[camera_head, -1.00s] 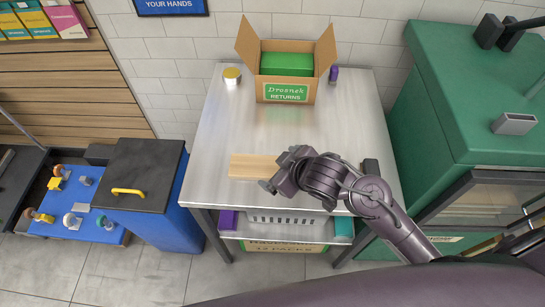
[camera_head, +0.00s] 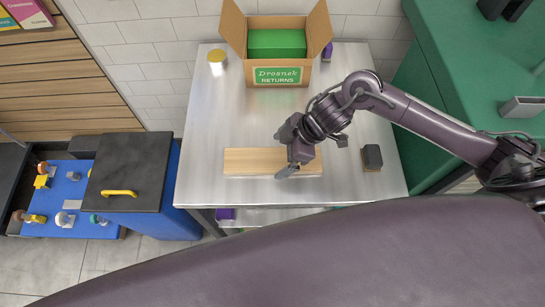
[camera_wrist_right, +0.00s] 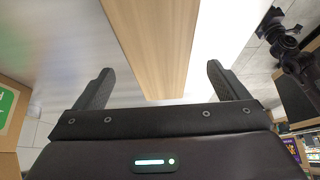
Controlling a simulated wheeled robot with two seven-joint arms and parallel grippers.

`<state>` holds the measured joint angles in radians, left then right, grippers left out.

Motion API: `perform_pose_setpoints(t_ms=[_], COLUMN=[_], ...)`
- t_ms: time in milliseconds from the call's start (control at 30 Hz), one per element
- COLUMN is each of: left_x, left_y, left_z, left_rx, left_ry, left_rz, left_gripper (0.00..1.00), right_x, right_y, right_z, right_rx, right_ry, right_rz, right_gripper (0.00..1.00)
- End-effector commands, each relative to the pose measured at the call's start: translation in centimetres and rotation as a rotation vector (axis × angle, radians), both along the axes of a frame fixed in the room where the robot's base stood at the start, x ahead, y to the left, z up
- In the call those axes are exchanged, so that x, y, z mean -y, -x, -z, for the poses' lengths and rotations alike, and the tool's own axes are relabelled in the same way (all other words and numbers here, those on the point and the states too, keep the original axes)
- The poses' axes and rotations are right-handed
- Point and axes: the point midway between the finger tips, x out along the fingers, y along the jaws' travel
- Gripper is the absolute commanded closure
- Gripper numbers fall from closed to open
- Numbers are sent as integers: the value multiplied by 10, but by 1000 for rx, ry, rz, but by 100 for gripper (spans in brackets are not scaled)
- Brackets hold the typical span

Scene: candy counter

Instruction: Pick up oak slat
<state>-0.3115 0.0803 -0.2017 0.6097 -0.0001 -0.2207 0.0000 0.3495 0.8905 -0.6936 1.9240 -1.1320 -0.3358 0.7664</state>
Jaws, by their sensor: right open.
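The oak slat (camera_head: 252,161) is a flat, pale wooden board lying on the steel table (camera_head: 225,115), near its front edge, with its long side running left to right in the head view. My right gripper (camera_head: 285,158) is over the right part of the slat and hides some of it. In the right wrist view the slat (camera_wrist_right: 155,45) runs between the two spread fingers of my right gripper (camera_wrist_right: 155,85), with a gap on each side. The gripper is open and empty. My left gripper is not in view.
An open cardboard returns box (camera_head: 278,75) with a green box inside stands at the table's back. A yellow-lidded jar (camera_head: 217,62) and a purple item (camera_head: 327,51) flank it. A dark block (camera_head: 372,157) lies right of the slat. A blue bin (camera_head: 150,210) stands left.

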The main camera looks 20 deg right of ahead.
Motion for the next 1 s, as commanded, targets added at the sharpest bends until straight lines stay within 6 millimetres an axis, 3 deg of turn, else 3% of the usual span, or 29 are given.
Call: perform_pose_setpoints(t_ms=[200, 467, 867, 1000], left_x=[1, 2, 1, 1], left_y=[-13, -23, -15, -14], left_z=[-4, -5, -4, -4], left_rx=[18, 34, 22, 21], left_ry=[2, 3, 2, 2], left_rz=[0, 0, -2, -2], left_gripper=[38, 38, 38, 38], right_x=[-14, -14, -14, -14], right_y=[-4, -4, -4, -5], right_z=[23, 26, 26, 25], right_rx=[0, 2, 2, 3], right_ry=[-1, 2, 1, 0], right_rz=[1, 0, 0, 1], right_gripper=[6, 6, 59, 60])
